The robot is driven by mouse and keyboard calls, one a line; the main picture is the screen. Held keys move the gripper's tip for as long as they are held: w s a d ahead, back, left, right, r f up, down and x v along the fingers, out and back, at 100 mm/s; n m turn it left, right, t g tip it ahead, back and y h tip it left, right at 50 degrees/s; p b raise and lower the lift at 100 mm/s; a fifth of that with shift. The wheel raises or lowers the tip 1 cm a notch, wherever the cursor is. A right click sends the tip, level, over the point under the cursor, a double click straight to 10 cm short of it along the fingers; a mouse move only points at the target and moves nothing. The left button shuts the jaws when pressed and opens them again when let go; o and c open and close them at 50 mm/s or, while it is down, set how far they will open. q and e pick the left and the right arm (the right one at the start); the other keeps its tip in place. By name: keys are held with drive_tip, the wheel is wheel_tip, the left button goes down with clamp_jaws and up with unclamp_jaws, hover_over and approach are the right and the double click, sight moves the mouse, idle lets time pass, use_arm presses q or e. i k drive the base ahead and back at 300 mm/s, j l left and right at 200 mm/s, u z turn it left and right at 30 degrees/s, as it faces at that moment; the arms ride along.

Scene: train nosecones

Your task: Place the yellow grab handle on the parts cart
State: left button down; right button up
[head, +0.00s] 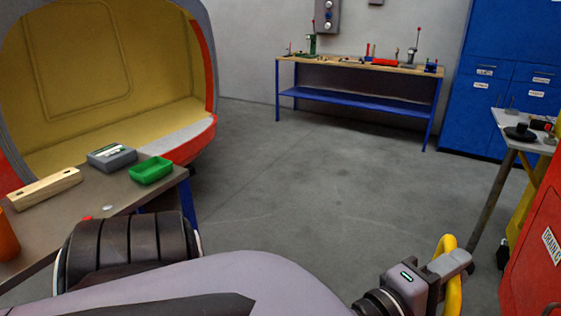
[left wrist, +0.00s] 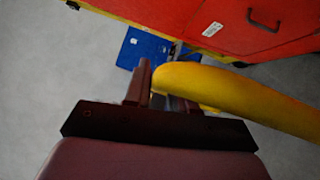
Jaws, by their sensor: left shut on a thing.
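The yellow grab handle (head: 447,250) is a curved bar at the lower right of the head view. My left gripper (head: 452,265) is shut on it and holds it up over the grey floor. In the left wrist view the handle (left wrist: 235,90) runs from between the jaws (left wrist: 160,85) out to the right. The handle's lower end is cut off by the frame in the head view. Nothing in view can be clearly told as the parts cart. My right gripper is not in view.
A red, labelled unit (head: 540,250) stands at the right edge, beside a small table (head: 505,118) with dark items. A grey table (head: 120,195) with a green tray (head: 151,170) is at left. A workbench (head: 350,64) stands at the back. The middle floor is clear.

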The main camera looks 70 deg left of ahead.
sight(44, 216)
drive_tip(key=j+u, duration=0.45)
drive_tip(key=i+j+u, duration=0.1)
drive_tip(key=j+u, duration=0.15)
drive_tip(key=u, duration=0.2)
drive_tip(key=i+j+u, duration=0.1)
drive_tip(key=j+u, duration=0.2)
drive_tip(key=u, duration=0.15)
drive_tip(key=i+j+u, duration=0.15)
drive_tip(key=u, duration=0.3)
drive_tip(key=i+j+u, duration=0.25)
drive_tip(key=u, duration=0.2)
drive_tip(key=i+j+u, duration=0.15)
drive_tip(key=u, duration=0.3)
drive_tip(key=i+u, duration=0.3)
drive_tip(key=u, duration=0.15)
